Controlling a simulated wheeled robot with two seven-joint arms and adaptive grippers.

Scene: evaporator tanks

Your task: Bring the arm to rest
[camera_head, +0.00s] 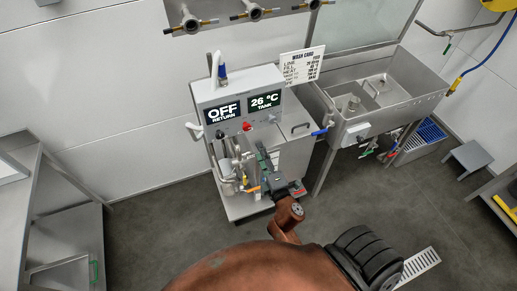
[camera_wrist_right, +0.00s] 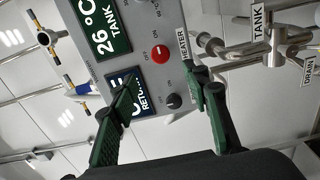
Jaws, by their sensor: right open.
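My right arm (camera_head: 289,212) reaches from the bottom of the head view to the front of a grey control box (camera_head: 238,97). My right gripper (camera_head: 262,160) is just below the box's front, over the pipework. In the right wrist view its two green fingers (camera_wrist_right: 163,105) stand apart with nothing between them. The left finger partly covers the RETURN display (camera_wrist_right: 122,80). The displays read OFF and 26 °C. My left gripper is not in view.
Metal pipes and valves (camera_head: 228,170) crowd close around my right gripper. A steel sink tank (camera_head: 372,98) stands to the right, with a wash card (camera_head: 302,67) beside it. A steel shelf (camera_head: 68,240) is at the left. The dark floor (camera_head: 150,215) between is clear.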

